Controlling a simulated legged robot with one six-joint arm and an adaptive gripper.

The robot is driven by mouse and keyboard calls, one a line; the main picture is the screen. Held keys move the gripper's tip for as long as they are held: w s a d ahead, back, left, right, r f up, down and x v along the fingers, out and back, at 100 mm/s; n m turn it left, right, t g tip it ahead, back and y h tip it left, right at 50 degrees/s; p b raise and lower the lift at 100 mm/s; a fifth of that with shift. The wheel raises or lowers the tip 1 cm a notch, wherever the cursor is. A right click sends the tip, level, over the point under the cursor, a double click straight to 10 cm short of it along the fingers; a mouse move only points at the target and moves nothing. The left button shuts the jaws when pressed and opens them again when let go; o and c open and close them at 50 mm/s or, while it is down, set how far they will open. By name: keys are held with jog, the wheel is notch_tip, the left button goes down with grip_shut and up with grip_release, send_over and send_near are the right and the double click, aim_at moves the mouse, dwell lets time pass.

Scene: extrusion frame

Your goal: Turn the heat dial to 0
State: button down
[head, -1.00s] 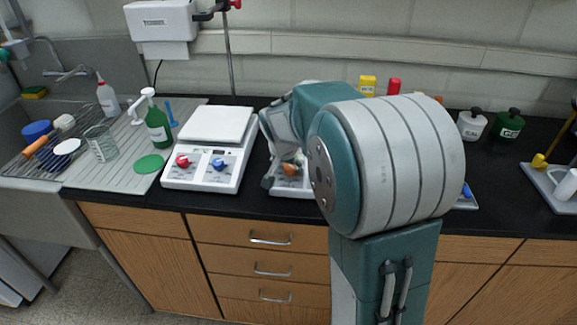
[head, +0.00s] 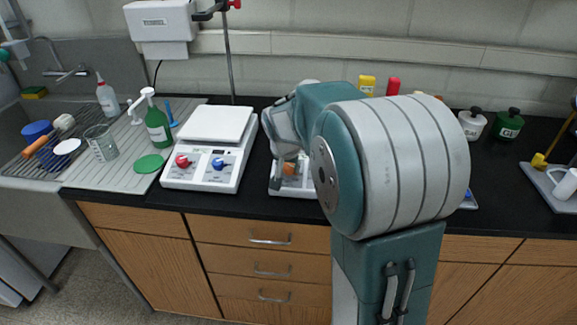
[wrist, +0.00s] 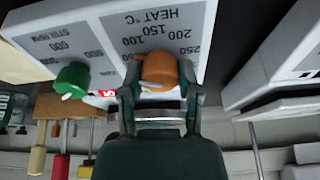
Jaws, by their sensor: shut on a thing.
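The heat dial is an orange knob (wrist: 160,70) on the white hotplate panel (wrist: 130,20), which appears upside down in the wrist view, marked "HEAT °C" with 100, 150, 200 and 250 visible. My gripper (wrist: 160,92) is shut on the orange knob, its two fingers on either side. In the head view, the knob (head: 289,168) shows beside my gripper (head: 283,180), and my arm covers most of that hotplate (head: 285,191).
A green knob (wrist: 72,78) marked "STIR RPM" is beside the orange one. Another white hotplate (head: 208,150) with red and blue knobs stands to the left. Bottles (head: 510,123) stand at the back right. The black counter's front edge is close.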

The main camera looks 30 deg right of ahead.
jog(key=n+y, duration=0.1)
jog(key=n, duration=0.4)
jog(key=shift+t, duration=0.3)
jog(key=shift+n+y, duration=0.4)
jog(key=shift+n, duration=2.1)
jog(key=shift+c, duration=1.5)
grip_release()
jog(key=shift+w, duration=0.1)
jog(key=v, duration=1.2)
